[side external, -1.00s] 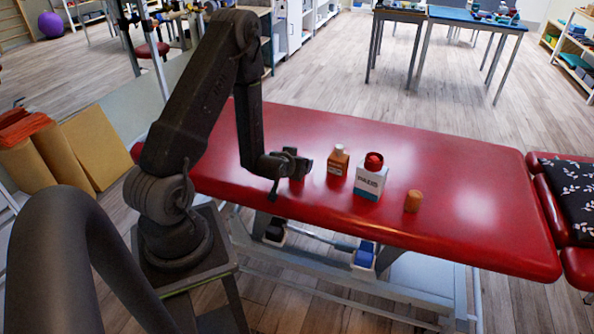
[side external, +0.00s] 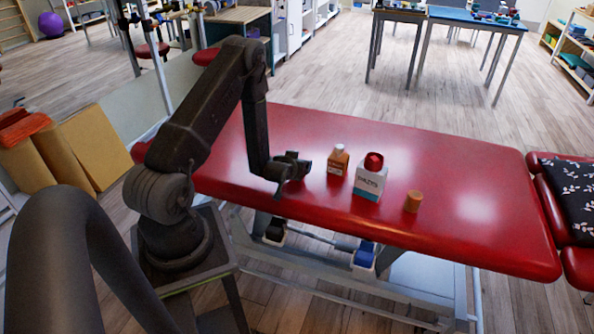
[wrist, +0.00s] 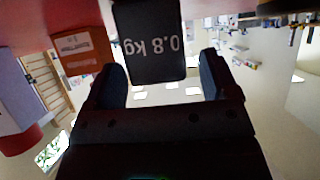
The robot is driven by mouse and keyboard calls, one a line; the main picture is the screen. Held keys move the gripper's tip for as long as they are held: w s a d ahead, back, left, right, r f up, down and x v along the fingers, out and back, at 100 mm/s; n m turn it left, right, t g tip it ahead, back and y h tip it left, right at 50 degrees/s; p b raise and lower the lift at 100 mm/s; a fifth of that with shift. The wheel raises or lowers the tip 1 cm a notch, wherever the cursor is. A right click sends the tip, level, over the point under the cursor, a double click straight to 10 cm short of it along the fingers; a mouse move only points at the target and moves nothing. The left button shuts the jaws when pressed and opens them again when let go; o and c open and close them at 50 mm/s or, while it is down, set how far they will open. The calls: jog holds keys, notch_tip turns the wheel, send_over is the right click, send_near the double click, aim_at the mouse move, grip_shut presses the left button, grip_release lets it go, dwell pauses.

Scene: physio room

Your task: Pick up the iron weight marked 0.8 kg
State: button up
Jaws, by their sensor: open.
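The iron weight (wrist: 152,42) is a dark block marked "0.8 kg", with its lettering upside down in the wrist view. It shows between the two fingers of my gripper (wrist: 161,68), closer to the left finger, with a wider gap at the right finger. The fingers are apart and not closed on it. In the side view my gripper (side external: 297,163) is low over the red couch (side external: 450,170), left of the orange bottle. I cannot tell the dark weight from the dark gripper there.
An orange bottle with a pale cap (side external: 338,160) stands just right of my gripper; it also shows in the wrist view (wrist: 80,45). A white bottle with a red cap (side external: 369,178) and a small orange-brown cylinder (side external: 413,201) stand further right. The couch's right part is clear.

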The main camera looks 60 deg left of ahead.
grip_shut()
jog(key=shift+r, duration=0.1)
dwell(0.6)
